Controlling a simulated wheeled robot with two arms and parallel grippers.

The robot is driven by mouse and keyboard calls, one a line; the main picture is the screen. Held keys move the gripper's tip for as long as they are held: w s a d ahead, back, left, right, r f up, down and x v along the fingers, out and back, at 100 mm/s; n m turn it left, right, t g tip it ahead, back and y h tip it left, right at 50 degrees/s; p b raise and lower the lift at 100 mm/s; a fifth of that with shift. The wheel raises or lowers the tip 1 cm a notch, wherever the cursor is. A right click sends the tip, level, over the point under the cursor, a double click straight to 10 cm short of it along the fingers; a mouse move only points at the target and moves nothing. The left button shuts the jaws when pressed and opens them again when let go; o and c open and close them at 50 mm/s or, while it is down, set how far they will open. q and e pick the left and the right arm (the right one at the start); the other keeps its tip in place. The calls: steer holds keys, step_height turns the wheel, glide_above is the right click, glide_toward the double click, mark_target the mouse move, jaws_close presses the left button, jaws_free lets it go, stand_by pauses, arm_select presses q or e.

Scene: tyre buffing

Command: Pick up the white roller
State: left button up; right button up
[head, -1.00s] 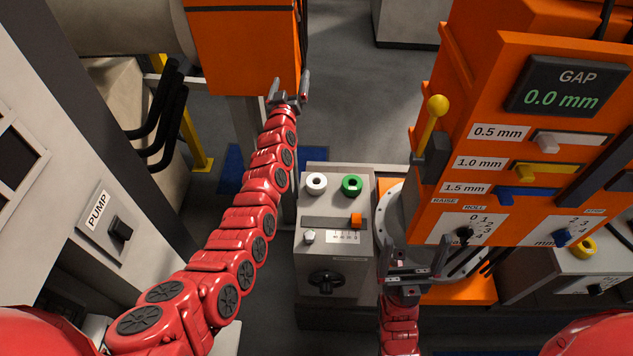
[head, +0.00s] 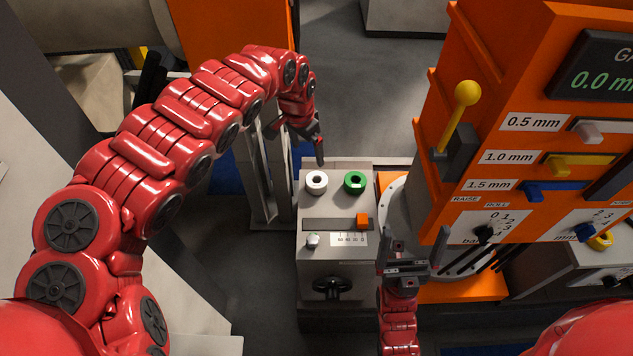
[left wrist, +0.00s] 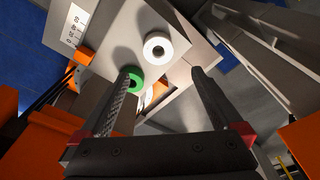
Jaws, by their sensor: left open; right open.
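The white roller (head: 316,182) is a small white ring with a dark hole, on the top face of the grey control box (head: 336,268), at its back left. It also shows in the left wrist view (left wrist: 158,46), beyond the fingertips and between their lines. My left gripper (head: 302,150) is open and empty, behind and above the white roller, pointing down. In the left wrist view its two fingers (left wrist: 163,92) are spread, with the green roller (left wrist: 133,80) close to the left fingertip. My right gripper (head: 413,250) is open and empty beside the round plate.
The green roller (head: 355,182) sits just right of the white one. An orange slider (head: 362,221) and a black knob (head: 333,288) are on the same box. The tall orange gap panel (head: 520,130) with a yellow-knobbed lever (head: 466,94) stands to the right. Grey floor is open behind.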

arm_select(q)
steer(key=b, duration=0.3)
glide_toward(316, 180)
steer(key=shift+s+a+r, duration=0.2)
steer(key=shift+s+r, duration=0.55)
steer(key=shift+s, duration=0.05)
steer(key=shift+w+d+f+p, duration=0.1)
steer(key=shift+f+p, duration=0.15)
steer(key=shift+f, duration=0.35)
steer(key=shift+w+d+f+p, duration=0.1)
steer(key=shift+f+p, duration=0.1)
steer(key=shift+f, duration=0.4)
steer(key=shift+w+f, duration=0.1)
steer(key=shift+f, duration=0.85)
steer(key=shift+w+d+f+p, duration=0.1)
steer(key=shift+d+f+p, duration=0.2)
steer(key=shift+f+p, duration=0.25)
steer(key=f, duration=0.2)
steer(key=shift+w+d+f, duration=0.2)
steer(key=shift+d+f, duration=0.1)
steer(key=shift+d, duration=0.1)
steer(key=shift+w+a+f, duration=0.1)
steer(key=shift+a+f, duration=0.05)
steer(key=shift+f, duration=0.55)
